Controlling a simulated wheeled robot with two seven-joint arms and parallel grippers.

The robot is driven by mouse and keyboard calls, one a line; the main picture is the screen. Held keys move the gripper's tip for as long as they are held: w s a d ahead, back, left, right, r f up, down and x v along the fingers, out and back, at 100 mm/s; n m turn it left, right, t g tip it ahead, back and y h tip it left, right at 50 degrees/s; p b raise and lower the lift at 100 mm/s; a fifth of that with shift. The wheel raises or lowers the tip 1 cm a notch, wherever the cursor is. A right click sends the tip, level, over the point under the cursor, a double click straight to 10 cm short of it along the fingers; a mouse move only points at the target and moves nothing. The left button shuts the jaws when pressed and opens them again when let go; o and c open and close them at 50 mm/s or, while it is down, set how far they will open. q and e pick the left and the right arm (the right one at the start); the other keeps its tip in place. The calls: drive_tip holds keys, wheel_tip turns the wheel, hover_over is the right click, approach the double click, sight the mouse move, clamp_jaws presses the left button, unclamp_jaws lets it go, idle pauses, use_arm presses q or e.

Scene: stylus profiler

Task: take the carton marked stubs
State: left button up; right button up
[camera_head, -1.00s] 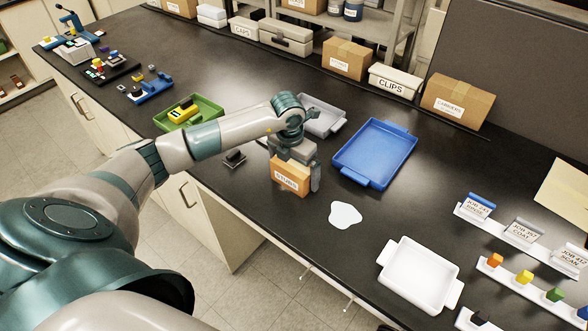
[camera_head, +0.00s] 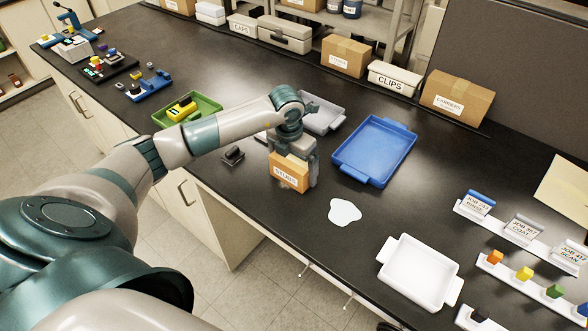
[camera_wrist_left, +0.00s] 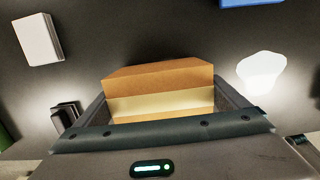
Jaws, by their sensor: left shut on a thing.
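The carton marked STUBS (camera_head: 289,173) is a small brown box with a white label, near the front edge of the black bench in the head view. My left gripper (camera_head: 293,165) comes down over it from above and is shut on it, one finger showing at the carton's right side. In the left wrist view the carton (camera_wrist_left: 160,88) sits between the two fingers, with a pale tape band across it. I cannot tell whether its bottom touches the bench. My right gripper is not in view.
A blue tray (camera_head: 343,168) lies right of the carton, a grey tray (camera_head: 340,125) behind it, and a green tray (camera_head: 212,108) to the left. A white puddle-like patch (camera_head: 344,212) and a white tray (camera_head: 407,287) lie to the front right. A small dark block (camera_head: 233,156) is close on the left.

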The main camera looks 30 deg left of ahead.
use_arm(q)
drive_tip(key=shift+r, duration=0.35)
wheel_tip(320, 180, up, 2)
drive_tip(key=shift+r+b, duration=0.1)
drive_tip(key=shift+b, duration=1)
drive_tip(key=w+d+r+b, duration=0.5)
drive_tip(key=d+r, duration=0.2)
drive_tip(key=d, duration=0.3)
drive_tip(key=shift+w+r, duration=0.25)
drive_tip(key=shift+w, duration=0.15)
drive_tip(key=o, duration=0.4)
drive_tip(key=c, duration=0.8)
drive_tip(key=shift+w+d, duration=0.1)
